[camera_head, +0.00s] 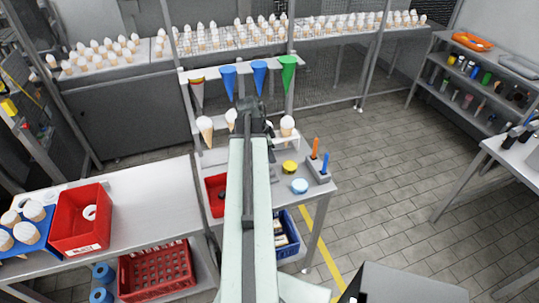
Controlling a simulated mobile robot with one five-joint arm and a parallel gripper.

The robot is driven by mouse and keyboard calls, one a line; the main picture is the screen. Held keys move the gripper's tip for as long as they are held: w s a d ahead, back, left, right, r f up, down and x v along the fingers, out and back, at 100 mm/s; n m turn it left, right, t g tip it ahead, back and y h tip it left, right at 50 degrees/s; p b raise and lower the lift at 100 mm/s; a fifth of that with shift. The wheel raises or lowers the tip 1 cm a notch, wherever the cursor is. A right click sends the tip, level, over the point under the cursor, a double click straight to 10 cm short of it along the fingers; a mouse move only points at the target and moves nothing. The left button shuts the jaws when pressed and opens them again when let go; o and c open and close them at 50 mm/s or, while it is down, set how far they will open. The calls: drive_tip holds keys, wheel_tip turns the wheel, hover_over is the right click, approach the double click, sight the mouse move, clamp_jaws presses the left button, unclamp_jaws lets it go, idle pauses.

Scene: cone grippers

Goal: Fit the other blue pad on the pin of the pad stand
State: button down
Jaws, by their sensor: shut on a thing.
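My gripper (256,112) is the dark end of my long pale arm, over the back of the small work table. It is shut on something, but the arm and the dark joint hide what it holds. A round light blue pad-like piece (300,186) lies on the table, right of my arm. A yellow round piece (290,167) with a dark rim sits just behind it. I cannot make out a pin on either. A grey block (318,172) at the table's right edge holds an orange and a blue upright piece.
Blue and green cones (259,75) hang in a rack behind my gripper, with white-topped cones (205,127) below. A red bin (216,194) is left of my arm. Another red bin (80,220) stands on the left table. Open floor (400,170) lies to the right.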

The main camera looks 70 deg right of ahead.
sight(271, 169)
drive_tip(key=shift+f+b, duration=1.55)
drive_tip(key=shift+f, duration=0.1)
drive_tip(key=shift+f+b, duration=1.45)
idle(0.7)
drive_tip(key=c, duration=0.7)
unclamp_jaws()
drive_tip(key=shift+r, duration=0.15)
drive_tip(key=shift+r+p, duration=2.4)
drive_tip(key=shift+p, duration=0.15)
